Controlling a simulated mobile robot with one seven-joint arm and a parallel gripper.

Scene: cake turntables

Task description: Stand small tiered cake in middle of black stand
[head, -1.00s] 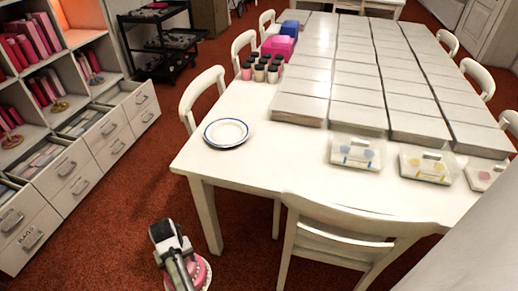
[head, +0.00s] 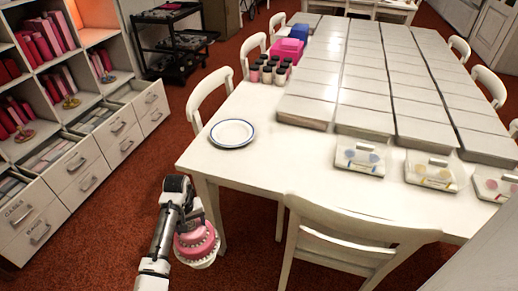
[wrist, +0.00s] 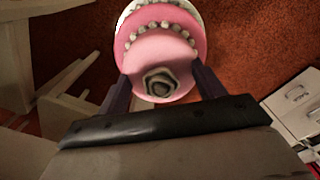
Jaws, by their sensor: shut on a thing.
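The small tiered cake (head: 194,238) is pink with a white beaded edge and a pale base, and hangs over the red carpet just in front of the table's near left corner. In the wrist view, the cake (wrist: 160,50) sits between the fingers, with a grey-green swirl on its pink top. My gripper (wrist: 162,82) is shut on its upper tier; the gripper (head: 192,226) also shows in the head view. I cannot make out a black stand in either view.
A blue-rimmed white plate (head: 232,133) lies on the white table (head: 262,160), with clear tabletop around it. A chair (head: 350,240) stands at the near side. Open drawers (head: 45,200) are at left, a black trolley (head: 170,45) behind.

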